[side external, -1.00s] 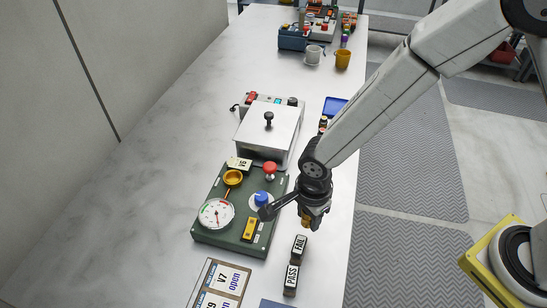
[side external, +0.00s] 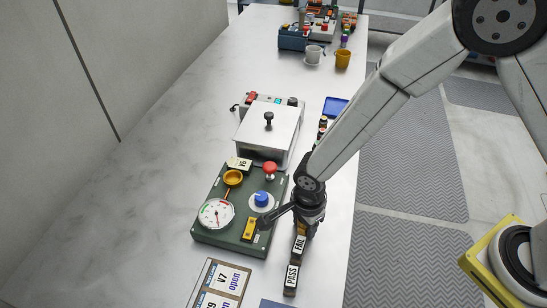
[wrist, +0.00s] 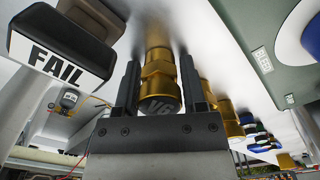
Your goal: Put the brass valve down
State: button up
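My gripper (side external: 304,230) is low over the right side of the bench, right of the green panel and just behind the FAIL block. In the wrist view my gripper (wrist: 160,85) has its two fingers closed on either side of the brass valve (wrist: 159,72), whose dark end is marked V6. The valve's other end points to the bench surface; I cannot tell whether it touches. In the side view the valve is mostly hidden by the gripper and arm.
The FAIL block (side external: 299,244) and PASS block (side external: 291,277) stand close in front of the gripper. The green panel (side external: 208,233) with gauge and blue knob is to the left. More brass pieces (wrist: 229,118) stand in a row. The white-lidded box (side external: 262,138) is behind.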

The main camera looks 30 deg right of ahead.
jog(key=shift+o, duration=1.3)
jog(key=shift+r, duration=0.15)
jog(key=shift+w+r, duration=0.1)
jog(key=shift+r, duration=3.7)
